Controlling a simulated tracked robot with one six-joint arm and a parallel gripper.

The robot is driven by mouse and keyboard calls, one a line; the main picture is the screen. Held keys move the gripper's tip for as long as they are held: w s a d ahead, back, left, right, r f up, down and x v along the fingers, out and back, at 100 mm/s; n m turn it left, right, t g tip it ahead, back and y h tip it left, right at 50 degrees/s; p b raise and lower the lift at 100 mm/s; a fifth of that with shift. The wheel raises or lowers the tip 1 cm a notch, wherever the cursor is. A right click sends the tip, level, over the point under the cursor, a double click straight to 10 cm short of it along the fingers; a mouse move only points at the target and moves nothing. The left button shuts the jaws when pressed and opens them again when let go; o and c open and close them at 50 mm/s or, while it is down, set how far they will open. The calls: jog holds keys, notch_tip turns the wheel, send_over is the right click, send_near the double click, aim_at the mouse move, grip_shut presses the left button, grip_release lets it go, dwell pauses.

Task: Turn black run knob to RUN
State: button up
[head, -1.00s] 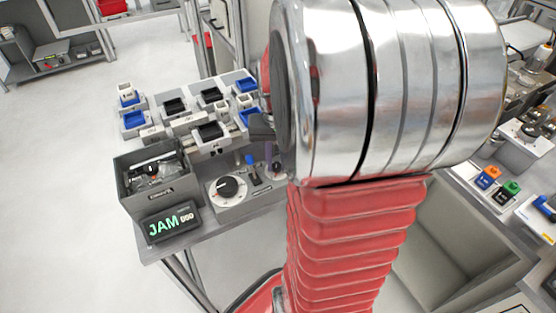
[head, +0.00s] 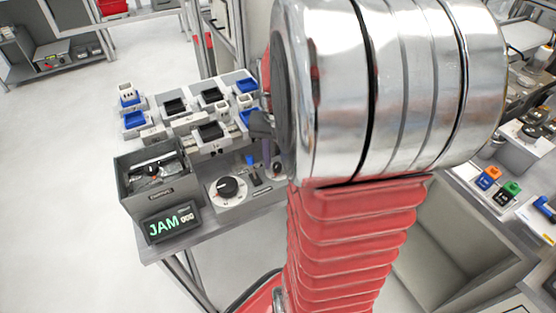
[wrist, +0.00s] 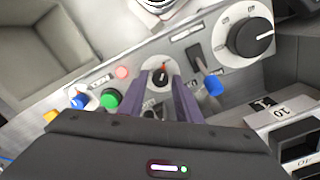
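A small black knob (wrist: 160,78) with a red mark above it sits on a round pale plate on the grey panel in the wrist view. It also shows in the head view (head: 277,168), partly beside my arm. My gripper (wrist: 160,72) has its two purple fingers apart, one on each side of this knob. Pale plate shows between the fingers; I cannot tell whether either finger touches the knob. In the head view my gripper (head: 267,150) is mostly hidden by my arm. A larger black knob (wrist: 248,38) on a marked dial also shows in the head view (head: 228,188).
A blue-tipped lever (wrist: 212,84) stands close right of my fingers. Green (wrist: 110,98) and blue (wrist: 80,100) buttons lie left. A display (head: 171,222) reads JAM in green. A grey bin (head: 157,196) and several blocks stand behind it on the bench.

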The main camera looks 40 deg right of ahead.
aim_at(277, 164)
jog(key=shift+o, duration=0.8)
jog(key=shift+r, duration=0.1)
notch_tip(277, 164, up, 14)
jog(key=shift+f, duration=0.25)
dwell(0.3)
